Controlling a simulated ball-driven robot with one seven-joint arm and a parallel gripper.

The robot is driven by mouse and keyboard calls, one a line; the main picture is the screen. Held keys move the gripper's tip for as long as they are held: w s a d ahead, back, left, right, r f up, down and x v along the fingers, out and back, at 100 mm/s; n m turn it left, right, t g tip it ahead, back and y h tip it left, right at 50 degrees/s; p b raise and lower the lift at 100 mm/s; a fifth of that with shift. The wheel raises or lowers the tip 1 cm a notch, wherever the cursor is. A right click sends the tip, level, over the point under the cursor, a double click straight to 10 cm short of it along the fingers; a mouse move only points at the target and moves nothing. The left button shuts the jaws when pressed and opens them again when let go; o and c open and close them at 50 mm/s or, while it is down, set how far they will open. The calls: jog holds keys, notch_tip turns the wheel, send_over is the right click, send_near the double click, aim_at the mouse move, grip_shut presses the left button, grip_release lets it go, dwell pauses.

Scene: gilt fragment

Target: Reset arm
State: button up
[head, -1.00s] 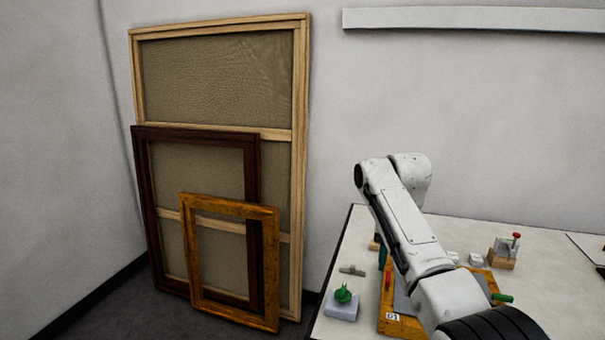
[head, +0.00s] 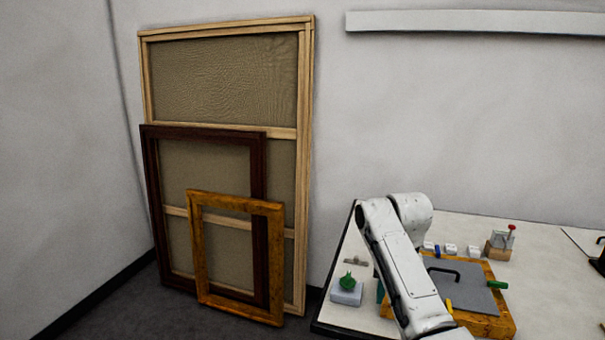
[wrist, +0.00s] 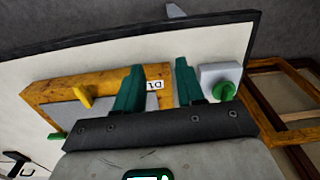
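My gripper (wrist: 158,66) shows in the wrist view with its two teal fingers apart and nothing between them. Behind the fingers lies a wooden frame (wrist: 52,92) with a "D1" label and a grey panel. In the head view my white arm bends down in front of the left part of this frame (head: 490,325). The arm covers most of the gripper there. The grey panel (head: 478,300) carries a black handle. Yellow and green pieces sit at the panel's edges.
A grey block with a green knob (head: 347,291) stands left of my arm on the white table (head: 555,265). A wooden block with a red-topped part (head: 499,247) and small white blocks (head: 450,249) stand behind. Large frames (head: 271,255) lean on the wall.

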jog(key=s+d+f+n, duration=0.2)
jog(key=s+f, duration=1.8)
jog(key=s, duration=0.1)
jog(key=s+d, duration=0.2)
jog(key=s, duration=1.1)
jog(key=s+d+r+t, duration=0.1)
jog(key=s+d, duration=0.2)
jog(key=s, duration=1)
jog(key=shift+d+n, duration=0.3)
jog(key=shift+d, duration=0.1)
